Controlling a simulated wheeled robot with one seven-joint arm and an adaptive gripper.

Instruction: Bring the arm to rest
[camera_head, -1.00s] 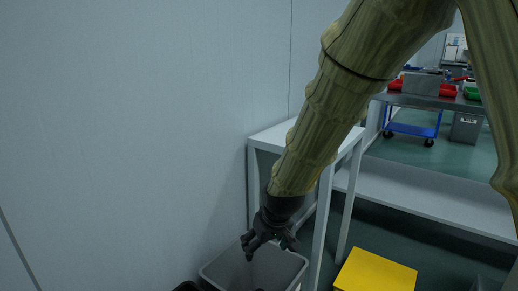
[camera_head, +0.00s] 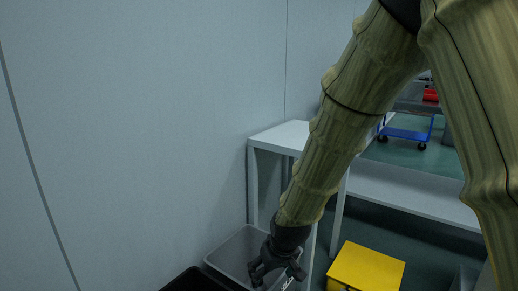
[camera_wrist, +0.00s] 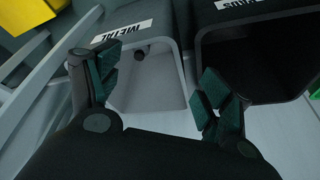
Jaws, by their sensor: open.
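My gripper (camera_head: 276,268) hangs at the end of my arm, pointing down over the grey bin (camera_head: 232,254) in the head view. In the wrist view, my gripper (camera_wrist: 155,88) has its two fingers wide apart with nothing between them. The grey bin labelled METAL (camera_wrist: 150,98) lies beyond the fingers. A small dark round thing (camera_wrist: 141,54) shows inside that bin; I cannot tell what it is.
A black bin (camera_wrist: 245,70) stands beside the grey one; its label is partly cut off. A white table (camera_head: 282,138) stands behind my gripper, by the pale wall (camera_head: 140,120). A yellow box (camera_head: 366,270) is at the lower right. A blue cart (camera_head: 408,133) is farther back.

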